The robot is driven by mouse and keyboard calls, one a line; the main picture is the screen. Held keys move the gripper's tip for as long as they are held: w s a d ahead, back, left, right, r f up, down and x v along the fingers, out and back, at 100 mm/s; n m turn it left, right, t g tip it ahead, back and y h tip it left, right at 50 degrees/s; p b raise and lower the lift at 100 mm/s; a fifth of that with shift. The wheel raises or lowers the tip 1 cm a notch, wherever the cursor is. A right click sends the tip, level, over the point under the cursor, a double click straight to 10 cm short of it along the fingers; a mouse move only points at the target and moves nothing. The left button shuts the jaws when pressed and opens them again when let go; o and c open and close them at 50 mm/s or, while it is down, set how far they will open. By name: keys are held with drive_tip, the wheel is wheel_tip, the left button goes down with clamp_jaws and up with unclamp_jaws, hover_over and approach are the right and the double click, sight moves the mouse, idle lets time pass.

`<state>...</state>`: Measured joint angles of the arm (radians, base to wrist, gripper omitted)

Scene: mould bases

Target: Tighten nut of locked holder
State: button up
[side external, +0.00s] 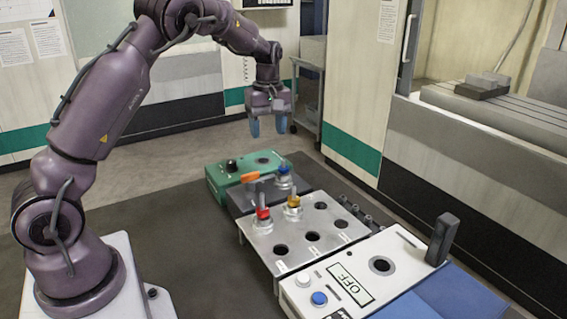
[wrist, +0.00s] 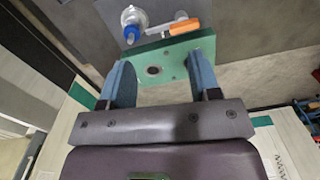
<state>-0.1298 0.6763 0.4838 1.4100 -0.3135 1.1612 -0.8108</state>
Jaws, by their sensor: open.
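My gripper (side external: 268,128) is open and empty, with blue fingers pointing down, raised above and behind the green box. In the wrist view my gripper (wrist: 162,78) has its fingers apart, with the green box beyond them. A holder with a blue top (side external: 284,171) stands upright in a dark grey base (side external: 243,204); an orange-handled part (side external: 250,177) is beside it. The wrist view shows the blue-topped holder (wrist: 131,33) and the orange handle (wrist: 185,27). A red-topped holder (side external: 263,214) and a yellow-topped holder (side external: 294,203) stand in a silver rack. I cannot tell which holder is locked.
The silver rack (side external: 265,248) has several empty round holes. The green box (side external: 216,184) has a black knob and a hole. A white box (side external: 384,292) has an "OFF" display, buttons, a hole and a black upright block (side external: 443,238). A blue mat (side external: 450,297) lies in front.

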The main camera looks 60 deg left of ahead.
sight(284, 162)
drive_tip(key=w+a+n, duration=0.2)
drive_tip(key=w+n, duration=0.3)
drive_tip(key=n, duration=0.3)
wheel_tip(284, 162, down, 12)
drive_tip(key=shift+w+d+f, duration=0.1)
drive_tip(key=shift+w+d, duration=0.05)
drive_tip(key=c, duration=0.9)
